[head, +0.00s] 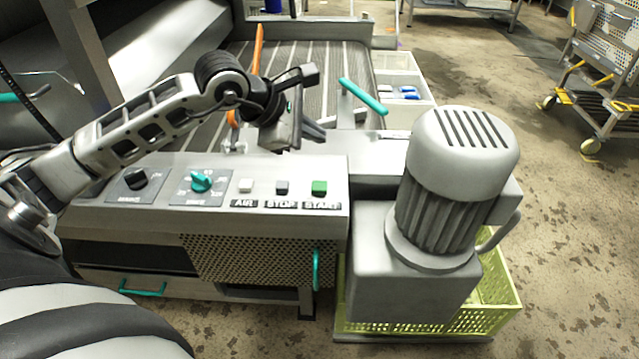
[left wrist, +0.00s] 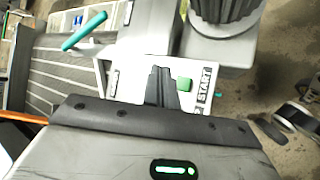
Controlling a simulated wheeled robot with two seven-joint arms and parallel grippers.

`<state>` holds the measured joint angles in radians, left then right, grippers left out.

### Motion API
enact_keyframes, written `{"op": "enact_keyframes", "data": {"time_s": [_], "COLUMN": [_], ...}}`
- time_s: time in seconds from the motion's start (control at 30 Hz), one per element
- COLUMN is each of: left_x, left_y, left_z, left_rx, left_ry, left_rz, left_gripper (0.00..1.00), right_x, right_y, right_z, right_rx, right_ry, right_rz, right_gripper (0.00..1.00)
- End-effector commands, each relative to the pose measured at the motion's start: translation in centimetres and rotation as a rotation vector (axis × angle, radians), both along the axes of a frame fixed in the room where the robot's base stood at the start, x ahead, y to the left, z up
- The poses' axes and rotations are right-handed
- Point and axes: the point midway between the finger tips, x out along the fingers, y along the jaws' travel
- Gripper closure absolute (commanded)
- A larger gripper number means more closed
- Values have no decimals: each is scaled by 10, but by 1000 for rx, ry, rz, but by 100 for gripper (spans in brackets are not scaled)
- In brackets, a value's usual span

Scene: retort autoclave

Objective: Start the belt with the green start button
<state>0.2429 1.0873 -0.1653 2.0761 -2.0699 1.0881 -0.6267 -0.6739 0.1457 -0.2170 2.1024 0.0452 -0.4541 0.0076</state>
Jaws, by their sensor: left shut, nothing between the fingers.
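My left gripper (head: 318,136) is shut and empty. It hangs above and behind the panel's back edge, over the button's side of the panel. In the left wrist view its closed fingers (left wrist: 161,72) point toward the panel beside the button. I cannot tell the exact gap to the button. The belt (head: 330,75) is dark with pale stripes, behind the panel. My right gripper is not in view.
A grey STOP key (head: 282,187) and a pale AIR key (head: 246,186) sit left of the button. Two knobs, one black (head: 136,179) and one teal (head: 201,181), are further left. A large grey motor (head: 455,190) stands close on the right, above a yellow-green crate (head: 500,290).

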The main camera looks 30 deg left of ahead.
Motion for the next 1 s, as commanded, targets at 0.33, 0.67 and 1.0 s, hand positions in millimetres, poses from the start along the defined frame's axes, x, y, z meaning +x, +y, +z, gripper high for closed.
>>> {"op": "enact_keyframes", "data": {"time_s": [0.33,0.67,1.0], "left_x": [0,-1,0], "left_y": [-1,-1,-1], "left_z": [-12,-56,-90], "left_rx": [-5,-7,-4], "left_ry": [2,4,0], "left_rz": [0,0,0], "left_gripper": [100,100,100], "right_x": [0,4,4], "right_y": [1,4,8], "right_z": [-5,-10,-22], "right_rx": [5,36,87], "right_ry": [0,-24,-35], "right_rz": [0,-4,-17], "right_gripper": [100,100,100]}}
